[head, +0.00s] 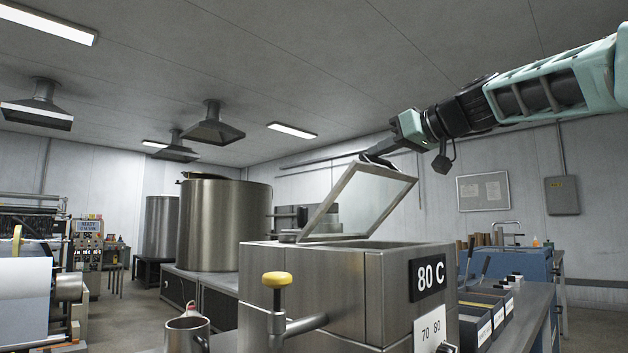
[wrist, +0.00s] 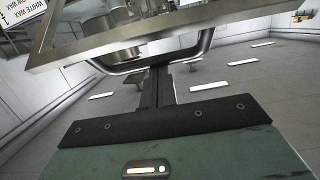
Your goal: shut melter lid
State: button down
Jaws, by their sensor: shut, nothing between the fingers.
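The melter (head: 312,290) is a steel box with an "80 C" display on its front right. Its lid (head: 352,205), a clear pane in a metal frame, stands raised and tilted over the open top, hinged at the left. My gripper (head: 372,160) is at the lid's upper edge, its fingers shut with nothing between them. In the wrist view, the lid frame (wrist: 150,42) and a curved handle (wrist: 150,62) cross the picture just beyond the fingers (wrist: 160,75). I cannot tell whether the fingers touch the lid.
A yellow-knobbed valve (head: 277,280) stands at the melter's front, with a metal cup (head: 187,335) beside it. A large steel tank (head: 226,225) is behind left. Open bins (head: 485,308) sit on the bench to the right. The air above the melter's right side is clear.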

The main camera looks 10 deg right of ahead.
aim_at(390, 170)
jog(key=s+f+b, duration=0.1)
jog(key=b, duration=0.3)
jog(key=s+d+f+t+y+b, duration=0.1)
jog(key=f+b, duration=0.1)
jog(key=b, duration=0.2)
jog(key=s+d+f+t+b, duration=0.1)
jog(key=b, duration=0.4)
jog(key=shift+s+d+f, duration=0.1)
jog(key=shift+f, duration=0.25)
jog(key=s+f+t+b, duration=0.1)
jog(key=b, duration=0.3)
jog(key=s+d+f+t+y+b, duration=0.1)
jog(key=f+b, duration=0.1)
jog(key=b, duration=0.3)
jog(key=s+d+f+t+y+b, duration=0.1)
jog(key=f+b, duration=0.1)
jog(key=b, duration=0.2)
jog(key=f+b, duration=0.1)
jog(key=b, duration=0.1)
jog(key=f+b, duration=0.1)
jog(key=b, duration=0.1)
jog(key=s+f+b, duration=0.1)
jog(key=shift+d+b, duration=0.35)
jog(key=shift+b, duration=0.05)
jog(key=shift+s+d+f+b, duration=0.1)
jog(key=shift+s+f+b, duration=0.1)
jog(key=shift+f+b, duration=0.65)
